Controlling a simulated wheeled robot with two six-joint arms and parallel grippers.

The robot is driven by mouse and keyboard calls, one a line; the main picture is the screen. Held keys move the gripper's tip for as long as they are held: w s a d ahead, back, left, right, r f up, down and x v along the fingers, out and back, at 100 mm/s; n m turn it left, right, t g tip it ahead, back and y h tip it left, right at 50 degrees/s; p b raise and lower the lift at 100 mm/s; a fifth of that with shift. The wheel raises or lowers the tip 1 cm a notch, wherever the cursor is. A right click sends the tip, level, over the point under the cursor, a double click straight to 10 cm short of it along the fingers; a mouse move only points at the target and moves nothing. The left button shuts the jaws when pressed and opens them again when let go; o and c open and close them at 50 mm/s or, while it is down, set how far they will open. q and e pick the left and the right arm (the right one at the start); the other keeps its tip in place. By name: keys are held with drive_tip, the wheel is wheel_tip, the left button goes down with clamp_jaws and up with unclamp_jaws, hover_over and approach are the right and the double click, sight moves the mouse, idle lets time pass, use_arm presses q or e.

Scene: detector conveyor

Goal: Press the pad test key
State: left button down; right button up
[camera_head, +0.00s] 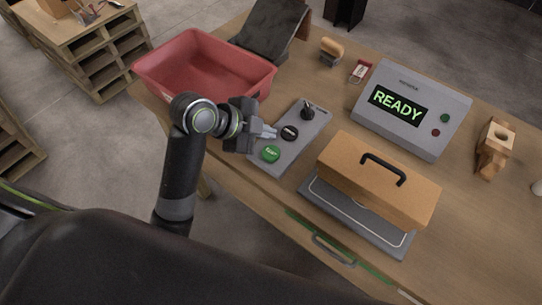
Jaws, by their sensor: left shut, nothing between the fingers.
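A grey key pad (303,140) lies on the wooden table. It has a green round key with lettering (270,153) at its near end, a black round key (289,132) in the middle and a black knob (308,110) at its far end. My left gripper (272,132) is shut and empty. Its fingertips are over the pad's left side, close to the black key and beyond the green key. I cannot tell whether they touch the pad. A grey console (413,108) behind shows green "READY" on its screen. My right gripper is not in view.
A red bin (203,67) stands left of the pad. A tan case with a black handle (380,180) stands on a grey plate (355,222) to the right.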

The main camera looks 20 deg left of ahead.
sight(266, 153)
use_arm(q)
wheel_tip(266, 153, down, 4)
drive_tip(key=shift+r+b, duration=0.15)
drive_tip(key=shift+b, duration=1.05)
drive_tip(key=shift+f, duration=0.35)
idle(0.7)
drive_tip(key=shift+f+b, duration=0.35)
drive_tip(key=shift+f, duration=0.05)
drive_tip(key=shift+f+b, duration=0.3)
drive_tip(key=shift+f, duration=0.15)
idle(0.4)
idle(0.4)
drive_tip(key=shift+r+p, duration=0.9)
drive_tip(key=shift+p, duration=0.05)
